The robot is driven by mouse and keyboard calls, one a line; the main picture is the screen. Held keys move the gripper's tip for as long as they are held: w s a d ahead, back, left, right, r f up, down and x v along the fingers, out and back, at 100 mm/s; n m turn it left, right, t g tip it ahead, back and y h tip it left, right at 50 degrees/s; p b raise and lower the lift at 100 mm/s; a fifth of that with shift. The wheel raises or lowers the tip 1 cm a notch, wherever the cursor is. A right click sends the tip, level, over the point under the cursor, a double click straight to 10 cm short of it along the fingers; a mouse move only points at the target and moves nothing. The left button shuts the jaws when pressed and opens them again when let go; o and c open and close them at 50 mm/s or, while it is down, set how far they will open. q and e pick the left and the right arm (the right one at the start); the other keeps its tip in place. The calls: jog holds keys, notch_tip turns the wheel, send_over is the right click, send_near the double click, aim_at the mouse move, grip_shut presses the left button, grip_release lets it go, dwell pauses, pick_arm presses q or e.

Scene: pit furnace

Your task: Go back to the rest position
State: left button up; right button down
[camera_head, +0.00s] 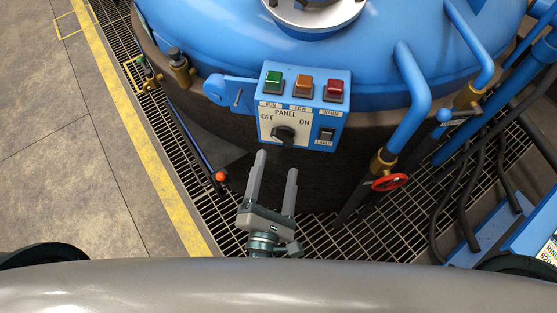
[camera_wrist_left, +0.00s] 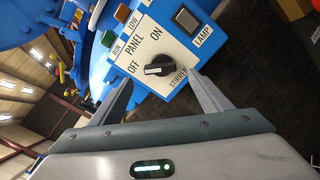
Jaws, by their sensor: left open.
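My left gripper (camera_head: 273,183) is open and empty in the head view, just below and in front of the blue control panel (camera_head: 331,131). Its two fingers point up toward the black rotary knob (camera_head: 283,134), apart from it. In the left wrist view the knob (camera_wrist_left: 159,69) shows between and beyond the open fingers (camera_wrist_left: 163,95), on a white plate marked OFF, ON and PANEL. Its pointer direction is hard to tell in the head view. My right gripper is not in view.
The blue furnace vessel (camera_head: 210,45) fills the back. Green (camera_head: 273,80), orange (camera_head: 303,86) and red (camera_head: 335,90) buttons and a lamp switch (camera_head: 326,135) sit on the panel. A red handwheel (camera_head: 390,182) and pipes stand at right. Open floor (camera_head: 60,140) lies left of the yellow line.

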pick_arm(q)
jog(key=shift+s, duration=0.15)
dwell(0.5)
jog(key=s+a+f+m+g+h, duration=0.1)
jog(key=s+f+m+g, duration=0.15)
jog(key=f+m, duration=0.65)
jog(key=s+a+f+m+g, duration=0.2)
jog(key=f+m+g, duration=0.1)
jog(key=f, duration=1.3)
jog(key=s+a+f+m+g+h, duration=0.15)
jog(key=f+m, duration=0.45)
jog(key=f, duration=0.6)
jog(key=s+a+f+m+g+y, duration=0.2)
jog(key=s+a+f+m+g, duration=0.2)
jog(key=s+a+f, duration=0.5)
jog(key=s+a+f+m+g+y, duration=0.3)
jog(key=s+a+f+m+g, duration=0.2)
jog(key=s+a+f, duration=0.5)
jog(key=s+f+m, duration=0.1)
jog(key=s, duration=0.4)
jog(key=shift+s+a+f+g, duration=0.25)
jog(key=shift+f+g, duration=0.05)
jog(key=shift+f, duration=0.05)
